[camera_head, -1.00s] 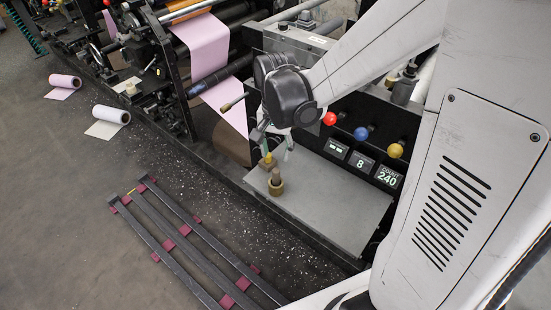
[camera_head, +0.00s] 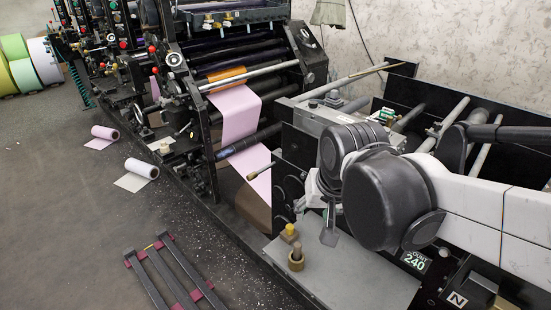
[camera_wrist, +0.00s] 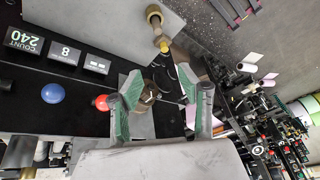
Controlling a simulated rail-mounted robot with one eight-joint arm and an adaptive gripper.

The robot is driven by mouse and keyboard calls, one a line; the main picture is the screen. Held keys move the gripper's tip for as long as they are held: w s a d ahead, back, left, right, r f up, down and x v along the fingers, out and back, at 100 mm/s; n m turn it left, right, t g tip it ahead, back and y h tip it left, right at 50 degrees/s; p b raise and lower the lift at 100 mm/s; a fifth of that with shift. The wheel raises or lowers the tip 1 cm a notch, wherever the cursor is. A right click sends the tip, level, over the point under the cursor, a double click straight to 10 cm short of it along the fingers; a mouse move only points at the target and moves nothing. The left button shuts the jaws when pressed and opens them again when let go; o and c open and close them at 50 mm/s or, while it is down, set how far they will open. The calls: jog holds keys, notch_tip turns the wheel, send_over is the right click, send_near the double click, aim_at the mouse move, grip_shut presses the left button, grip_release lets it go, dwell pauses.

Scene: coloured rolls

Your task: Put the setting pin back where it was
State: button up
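I cannot tell which is the setting pin. In the wrist view the round-based pin (camera_wrist: 155,15) shows at the top, beyond the fingers. My gripper (camera_wrist: 162,97) has its two green-padded fingers apart. A brownish metal part (camera_wrist: 149,92) shows between them, and I cannot tell whether it is near or far. In the head view my gripper hangs right of the brass pieces, partly hidden by my arm.
The black panel with a red knob (camera_wrist: 101,103), a blue knob (camera_wrist: 52,94) and number displays (camera_wrist: 64,54) lies beside the fingers. The press with its pink web (camera_head: 238,112) stands behind. A dark slatted rack (camera_head: 172,272) and paper rolls (camera_head: 141,168) lie on the floor at left.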

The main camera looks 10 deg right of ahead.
jog(key=shift+s+r+n+t, duration=0.4)
jog(key=shift+s+n+t, duration=0.05)
jog(key=shift+s, duration=0.4)
jog(key=shift+s+r+n+t, duration=0.4)
jog(key=shift+s+r, duration=0.05)
jog(key=shift+s, duration=0.35)
jog(key=shift+s+r+n+t, duration=0.4)
jog(key=shift+s+n+t, duration=0.05)
jog(key=shift+s, duration=0.4)
